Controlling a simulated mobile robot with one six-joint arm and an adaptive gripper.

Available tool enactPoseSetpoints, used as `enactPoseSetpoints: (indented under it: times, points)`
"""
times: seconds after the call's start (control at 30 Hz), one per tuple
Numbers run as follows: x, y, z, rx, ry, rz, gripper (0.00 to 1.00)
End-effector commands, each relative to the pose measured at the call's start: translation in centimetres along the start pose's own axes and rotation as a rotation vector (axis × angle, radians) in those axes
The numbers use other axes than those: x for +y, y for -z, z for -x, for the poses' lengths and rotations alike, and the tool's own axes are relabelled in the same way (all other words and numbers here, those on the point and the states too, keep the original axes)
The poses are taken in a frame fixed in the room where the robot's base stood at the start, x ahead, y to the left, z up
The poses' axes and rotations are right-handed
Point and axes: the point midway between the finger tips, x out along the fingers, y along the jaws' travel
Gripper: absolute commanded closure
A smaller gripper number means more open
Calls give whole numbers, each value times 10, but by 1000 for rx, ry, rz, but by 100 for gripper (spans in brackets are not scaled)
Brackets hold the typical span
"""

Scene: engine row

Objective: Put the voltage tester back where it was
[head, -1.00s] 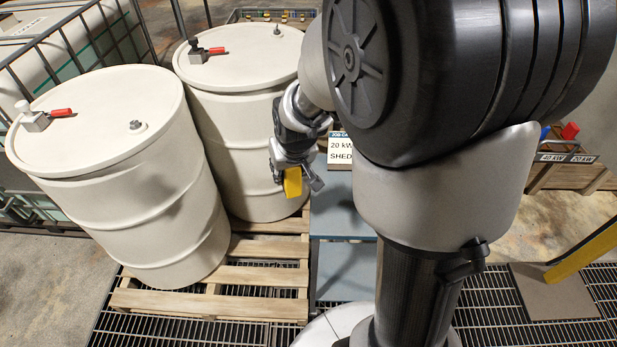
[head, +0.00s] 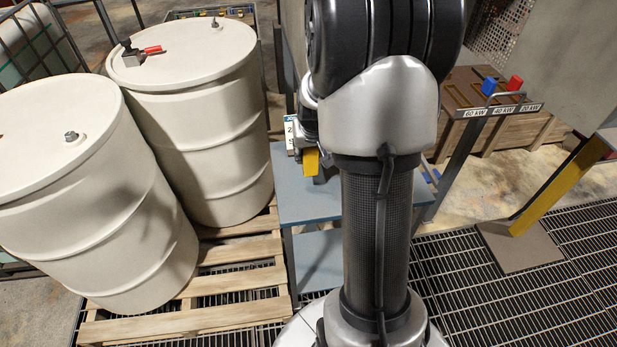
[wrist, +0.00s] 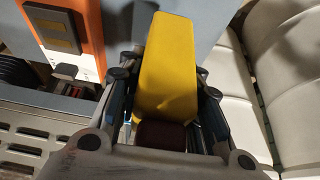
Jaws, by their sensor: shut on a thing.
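The voltage tester, seen as a yellow block with a dark red-brown end (wrist: 165,75), is held in my gripper (wrist: 163,88). In the wrist view the fingers close on it from both sides. In the head view my arm hides most of the gripper, and a yellow piece of the tester (head: 311,161) shows below it. There the gripper appears in front of or above a blue-grey bench (head: 300,205). I cannot tell the height of the tester over the bench.
Pale drums (head: 190,100) stand on a wooden pallet (head: 235,255) at the left. An orange and white device (wrist: 85,25) is near the gripper. A stand with kW labels (head: 500,110) and a yellow post (head: 560,185) are at the right. Grating covers the right floor.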

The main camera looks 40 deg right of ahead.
Motion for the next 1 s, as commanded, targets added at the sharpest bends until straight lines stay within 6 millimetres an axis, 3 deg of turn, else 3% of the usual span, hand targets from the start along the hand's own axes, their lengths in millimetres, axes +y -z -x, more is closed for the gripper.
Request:
enactPoseSetpoints:
  times: [0.1,0.37,0.6,1.0]
  points:
    - [0,-11,-24,-1,0,1,100]
    - [0,-18,-41,1,0,0,100]
    - [0,-33,-74,0,0,0,100]
    - [0,-34,-78,2,0,1,100]
